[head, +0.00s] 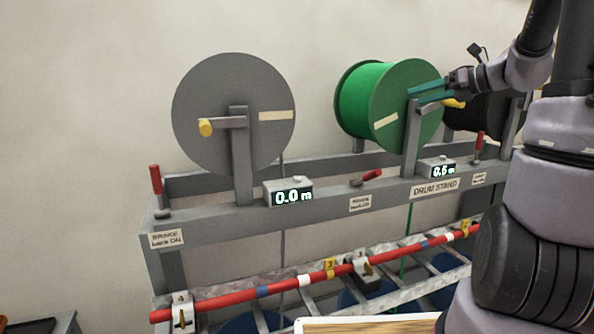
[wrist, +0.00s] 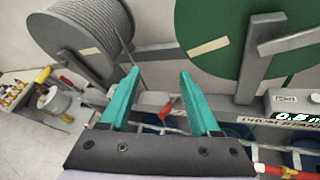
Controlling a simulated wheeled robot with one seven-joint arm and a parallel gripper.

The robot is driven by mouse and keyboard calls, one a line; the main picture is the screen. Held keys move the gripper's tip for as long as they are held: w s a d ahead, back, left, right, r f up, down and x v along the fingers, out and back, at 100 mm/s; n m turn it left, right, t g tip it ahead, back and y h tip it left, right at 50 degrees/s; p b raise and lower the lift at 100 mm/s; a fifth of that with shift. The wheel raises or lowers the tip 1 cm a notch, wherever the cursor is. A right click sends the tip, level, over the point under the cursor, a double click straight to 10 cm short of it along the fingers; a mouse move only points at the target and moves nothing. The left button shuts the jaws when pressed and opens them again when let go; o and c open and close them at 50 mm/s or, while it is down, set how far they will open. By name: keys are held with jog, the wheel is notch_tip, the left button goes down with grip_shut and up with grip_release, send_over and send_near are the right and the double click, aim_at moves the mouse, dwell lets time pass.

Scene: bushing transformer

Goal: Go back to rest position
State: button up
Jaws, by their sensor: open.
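My gripper (head: 425,92) is in front of the green drum (head: 365,100) in the head view, near that drum's crank and post. In the wrist view its two teal fingers (wrist: 160,98) are spread apart with nothing between them. The green drum's flange (wrist: 215,35) fills the upper right of the wrist view. My arm covers the right side of the head view and hides part of the black drum (head: 465,118).
The drum stand (head: 330,205) runs across the head view, with a grey drum (head: 230,110) at left. Displays read 0.0 m (head: 292,196) and about 0.6 m (head: 440,170). A red bar (head: 290,280) lies low in front. The wall space at left is clear.

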jog(key=s+a+n+g+h, duration=0.2)
jog(key=s+a+n+g, duration=0.2)
jog(key=s+a+n, duration=0.75)
jog(key=s+d+n+t+h, duration=0.1)
jog(key=s+n+h, duration=0.4)
jog(key=s+n, duration=0.8)
jog(key=f+n, duration=0.1)
jog(key=n, duration=0.3)
jog(key=shift+s+d+h, duration=0.2)
jog(key=shift+h, duration=0.2)
